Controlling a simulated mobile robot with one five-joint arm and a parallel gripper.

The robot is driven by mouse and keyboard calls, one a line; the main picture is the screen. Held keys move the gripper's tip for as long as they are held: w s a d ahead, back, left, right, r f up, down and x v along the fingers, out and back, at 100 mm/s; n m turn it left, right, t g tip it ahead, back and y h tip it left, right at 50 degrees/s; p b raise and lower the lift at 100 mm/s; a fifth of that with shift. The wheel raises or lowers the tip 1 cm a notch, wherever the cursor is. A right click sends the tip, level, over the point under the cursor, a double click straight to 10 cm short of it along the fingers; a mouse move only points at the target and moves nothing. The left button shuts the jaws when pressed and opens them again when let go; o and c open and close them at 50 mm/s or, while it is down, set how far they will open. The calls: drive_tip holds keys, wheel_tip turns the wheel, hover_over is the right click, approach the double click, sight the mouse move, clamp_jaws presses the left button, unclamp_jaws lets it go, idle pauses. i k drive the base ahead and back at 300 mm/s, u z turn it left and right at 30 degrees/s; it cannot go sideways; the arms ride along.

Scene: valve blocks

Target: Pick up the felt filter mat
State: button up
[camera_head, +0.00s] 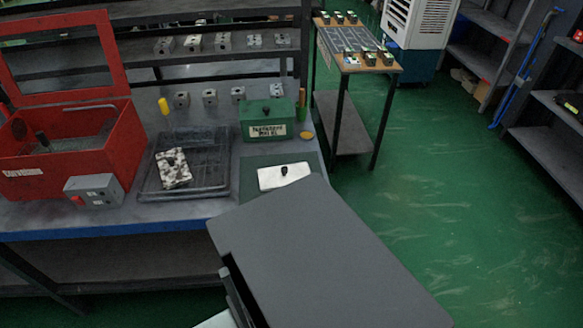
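A flat white piece (270,180) with a small black knob on top lies on a dark green mat (250,165) at the right front of the bench. A speckled black-and-white piece (173,176) with a dark knob lies in a shallow black tray (205,178) left of it. I cannot tell for sure which of these is the felt filter mat. A large grey part, apparently mine, fills the lower middle and reaches close to the white piece. My gripper's fingers do not show.
A red open-lidded box (125,140) and a grey switch box (98,190) stand at the bench's left. A green labelled box (265,118) and a yellow-orange disc (305,135) are behind the mat. Small metal blocks line the back. Green floor is clear at right, beyond a side table (345,62).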

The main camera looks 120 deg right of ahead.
sight(272, 177)
drive_tip(key=u, duration=0.1)
drive_tip(key=k, duration=0.2)
drive_tip(key=u, duration=0.45)
drive_tip(key=i, duration=2)
drive_tip(key=z, duration=5.4)
drive_tip(key=i, duration=1.05)
